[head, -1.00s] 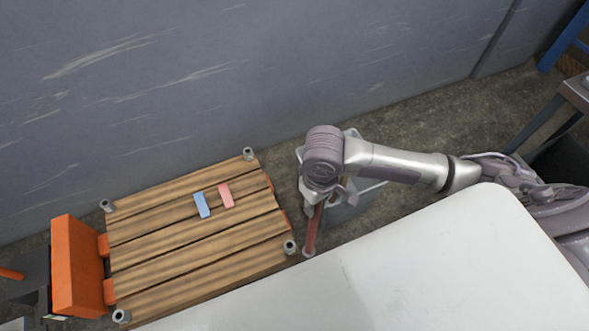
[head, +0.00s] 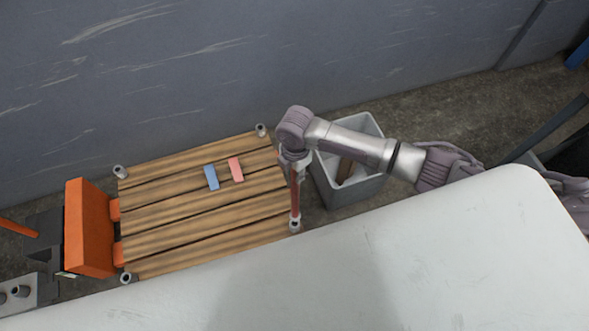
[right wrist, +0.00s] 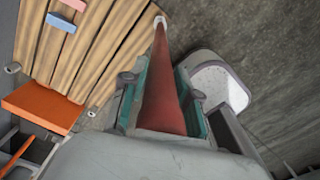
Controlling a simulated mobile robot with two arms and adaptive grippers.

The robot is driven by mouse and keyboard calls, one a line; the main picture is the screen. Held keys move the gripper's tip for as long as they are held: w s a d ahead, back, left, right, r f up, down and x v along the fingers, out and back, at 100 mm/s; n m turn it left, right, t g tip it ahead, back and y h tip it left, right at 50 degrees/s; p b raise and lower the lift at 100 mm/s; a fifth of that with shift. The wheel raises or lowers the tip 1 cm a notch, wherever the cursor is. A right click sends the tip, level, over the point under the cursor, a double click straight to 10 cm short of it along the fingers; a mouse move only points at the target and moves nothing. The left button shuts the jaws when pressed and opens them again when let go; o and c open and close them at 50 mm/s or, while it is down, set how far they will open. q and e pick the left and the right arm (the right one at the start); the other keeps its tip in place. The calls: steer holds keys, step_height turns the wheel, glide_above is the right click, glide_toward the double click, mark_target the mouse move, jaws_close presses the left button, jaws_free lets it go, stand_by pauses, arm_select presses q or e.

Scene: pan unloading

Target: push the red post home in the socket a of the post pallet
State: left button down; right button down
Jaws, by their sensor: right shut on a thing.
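The red post (head: 295,200) is in my right gripper (head: 296,163), below the wrist. The wooden post pallet (head: 190,222) has a grey ring-shaped socket at each corner. The post's lower end is at the near right socket (head: 295,226). I cannot tell how deep it sits, or which socket is a. In the right wrist view the post (right wrist: 163,95) runs between the two fingers, its far end at a pale ring. My left gripper is not in view.
A blue tag (head: 211,178) and a pink tag (head: 236,170) lie on the pallet. An orange block (head: 88,228) stands at its left end. A grey bin (head: 348,192) is to the right. A white surface (head: 400,270) fills the foreground, close to the post.

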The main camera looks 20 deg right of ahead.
steer(key=shift+w+a+f+n, duration=0.1)
steer(key=shift+w+f+n, duration=0.05)
steer(key=shift+n, duration=0.25)
steer(key=shift+f+b, duration=0.3)
steer(key=shift+b, duration=0.15)
step_height(320, 180, down, 4)
steer(key=b, duration=0.2)
steer(key=shift+r+b, duration=0.25)
steer(key=shift+b, duration=0.15)
steer(key=shift+p, duration=0.65)
stand_by(0.4)
